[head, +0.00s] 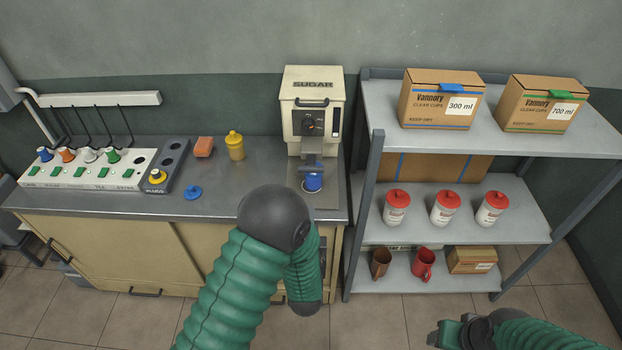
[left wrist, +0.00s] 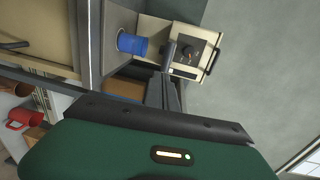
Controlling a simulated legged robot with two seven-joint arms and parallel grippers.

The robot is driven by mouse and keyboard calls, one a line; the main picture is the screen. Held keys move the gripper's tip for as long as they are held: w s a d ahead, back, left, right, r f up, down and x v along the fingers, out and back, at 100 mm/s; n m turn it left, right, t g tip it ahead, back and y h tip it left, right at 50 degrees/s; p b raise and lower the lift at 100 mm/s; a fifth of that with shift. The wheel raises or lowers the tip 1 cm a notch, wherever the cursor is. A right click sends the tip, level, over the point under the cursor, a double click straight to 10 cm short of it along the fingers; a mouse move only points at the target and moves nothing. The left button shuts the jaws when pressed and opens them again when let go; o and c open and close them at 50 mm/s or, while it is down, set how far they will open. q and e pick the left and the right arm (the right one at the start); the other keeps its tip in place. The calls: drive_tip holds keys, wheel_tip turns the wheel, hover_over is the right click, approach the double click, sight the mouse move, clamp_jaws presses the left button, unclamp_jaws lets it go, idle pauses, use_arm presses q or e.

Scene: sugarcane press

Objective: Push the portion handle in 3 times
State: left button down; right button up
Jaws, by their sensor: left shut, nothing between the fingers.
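The cream sugar dispenser (head: 313,105) stands at the right end of the metal counter, with a dark dial on its front. It also shows sideways in the left wrist view (left wrist: 207,52). A grey piece below the dial, which looks like the portion handle (left wrist: 169,54), sticks out from the front. A blue cup (head: 313,184) stands under it. My left gripper (left wrist: 166,88) is shut and empty, with its fingers close to the handle; I cannot tell whether they touch. My arm hides most of it in the head view. My right gripper (head: 451,334) is low at the bottom right, its jaws unclear.
A yellow bottle (head: 235,146), an orange block (head: 203,147) and a blue lid-like piece (head: 193,192) are on the counter. A switch panel (head: 88,169) is at the left. A grey shelf (head: 385,107) with boxes, red-lidded tubs and mugs stands right of the dispenser.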

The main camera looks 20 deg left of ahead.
sight(311, 171)
use_arm(q)
drive_tip(key=r+p+x, duration=0.1)
drive_tip(key=p+x, duration=0.1)
drive_tip(key=x, duration=1.1)
drive_tip(key=shift+w, duration=0.2)
drive_tip(key=shift+r, duration=0.1)
drive_tip(key=b+x, duration=0.2)
drive_tip(key=x, duration=0.1)
drive_tip(key=shift+w+a+r, duration=0.1)
drive_tip(key=shift+w+a, duration=0.1)
drive_tip(key=shift+w, duration=0.1)
drive_tip(key=shift+w+r, duration=0.15)
drive_tip(key=shift+r, duration=0.1)
